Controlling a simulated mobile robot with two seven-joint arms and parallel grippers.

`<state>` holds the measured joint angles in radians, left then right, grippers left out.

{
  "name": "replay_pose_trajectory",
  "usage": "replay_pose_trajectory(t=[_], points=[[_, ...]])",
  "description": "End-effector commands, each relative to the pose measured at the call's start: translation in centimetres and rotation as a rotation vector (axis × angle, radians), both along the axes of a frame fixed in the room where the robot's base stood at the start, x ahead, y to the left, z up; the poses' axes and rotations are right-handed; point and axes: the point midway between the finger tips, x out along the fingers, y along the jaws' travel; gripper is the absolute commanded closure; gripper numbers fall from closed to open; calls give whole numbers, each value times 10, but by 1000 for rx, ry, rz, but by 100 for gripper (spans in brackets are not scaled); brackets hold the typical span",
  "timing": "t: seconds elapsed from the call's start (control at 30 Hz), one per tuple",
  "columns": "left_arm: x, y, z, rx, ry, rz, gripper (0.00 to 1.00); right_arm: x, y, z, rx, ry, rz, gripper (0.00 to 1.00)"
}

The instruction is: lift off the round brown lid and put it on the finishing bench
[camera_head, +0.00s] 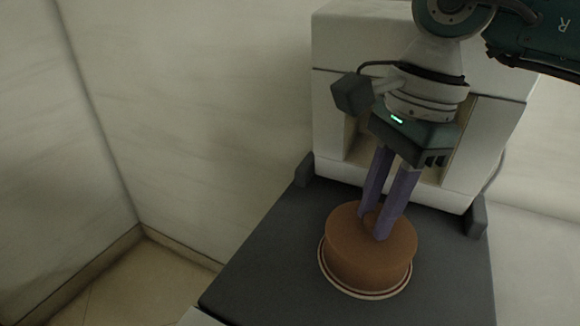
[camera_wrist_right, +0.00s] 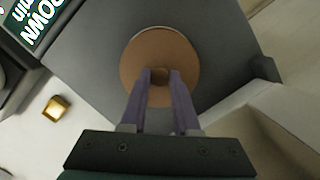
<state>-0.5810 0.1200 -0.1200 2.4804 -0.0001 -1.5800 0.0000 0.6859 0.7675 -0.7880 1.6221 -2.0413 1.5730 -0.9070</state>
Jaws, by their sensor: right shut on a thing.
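The round brown lid (camera_head: 371,252) is in the lower right of the head view, on a round base with a pale rim (camera_head: 345,292) that stands on a dark grey surface. My right gripper (camera_head: 374,226) comes down from above, its two purple fingers shut on the small knob at the middle of the lid. In the right wrist view the lid (camera_wrist_right: 185,55) is a brown disc, and my right gripper (camera_wrist_right: 160,75) has a fingertip on each side of the knob. The lid looks level. I cannot tell whether it is clear of the base. My left gripper is not in view.
A pale boxy machine (camera_head: 340,105) with a recess stands behind the dark grey surface (camera_head: 270,262). Pale walls (camera_head: 190,120) are at the left. In the right wrist view a small yellow-gold block (camera_wrist_right: 56,108) lies on a pale surface, near a sign with white letters (camera_wrist_right: 40,22).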

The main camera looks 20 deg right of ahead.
Motion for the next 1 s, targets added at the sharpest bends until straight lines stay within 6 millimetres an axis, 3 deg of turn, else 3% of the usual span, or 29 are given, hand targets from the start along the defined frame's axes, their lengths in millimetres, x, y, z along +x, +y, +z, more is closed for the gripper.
replay_pose_trajectory(t=[0.17, 0.73, 0.87, 1.0], points=[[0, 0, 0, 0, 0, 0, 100, 0, 0, 0, 0, 0, 0, 100], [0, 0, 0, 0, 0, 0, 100, 0, 0, 3, 0, -1, 0, 100], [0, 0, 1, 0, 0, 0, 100, 1, 0, 14, 1, -3, 1, 100], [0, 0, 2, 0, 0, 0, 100, 2, 0, 39, -1, -6, 2, 100]])
